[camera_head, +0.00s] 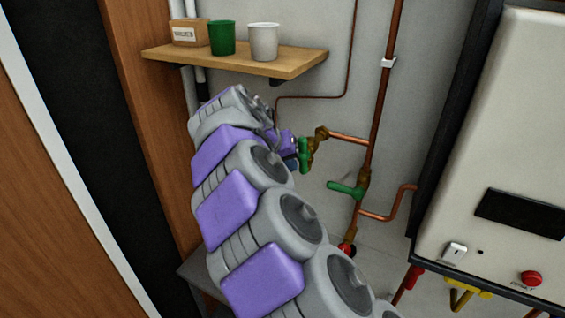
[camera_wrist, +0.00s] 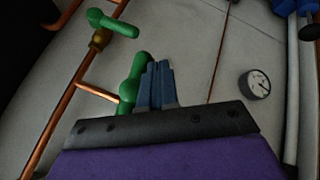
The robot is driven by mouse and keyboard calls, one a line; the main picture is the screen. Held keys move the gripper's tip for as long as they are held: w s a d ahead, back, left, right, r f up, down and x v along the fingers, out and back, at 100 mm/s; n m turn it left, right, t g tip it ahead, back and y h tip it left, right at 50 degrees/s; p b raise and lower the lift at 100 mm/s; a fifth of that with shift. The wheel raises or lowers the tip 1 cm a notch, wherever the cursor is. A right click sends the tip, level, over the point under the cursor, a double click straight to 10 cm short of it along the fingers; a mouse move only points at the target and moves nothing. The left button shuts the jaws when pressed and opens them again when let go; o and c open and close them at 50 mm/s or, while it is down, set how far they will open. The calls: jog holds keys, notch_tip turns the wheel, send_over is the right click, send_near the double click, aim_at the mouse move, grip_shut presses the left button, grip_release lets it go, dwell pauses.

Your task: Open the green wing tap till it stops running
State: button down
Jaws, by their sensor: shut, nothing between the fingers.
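The green wing tap (camera_head: 305,155) stands upright on a brass fitting at the end of a short copper branch pipe. In the wrist view a green handle, apparently the same tap (camera_wrist: 132,82), is just left of my fingers. My gripper (camera_head: 291,164) reaches in from the left and is close beside the tap in the head view. In the wrist view the blue fingers of my gripper (camera_wrist: 157,85) are together with nothing between them. I cannot tell whether they touch the tap. No water shows. The outlet is not clearly visible.
A second green handle (camera_head: 346,190) sits on the vertical copper pipe (camera_head: 379,95), with a red knob (camera_head: 347,250) below. A shelf (camera_head: 290,66) with a box and two cups is above my arm. A white boiler (camera_head: 500,150) stands right. A gauge (camera_wrist: 258,84) is on the wall.

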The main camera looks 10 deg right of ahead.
jog(key=shift+s, duration=0.1)
jog(key=shift+d+f+n+g+h+p, duration=0.1)
jog(key=shift+d+n+g+h+p, duration=0.3)
jog(key=shift+g+h+p, duration=0.45)
jog(key=shift+t, duration=0.25)
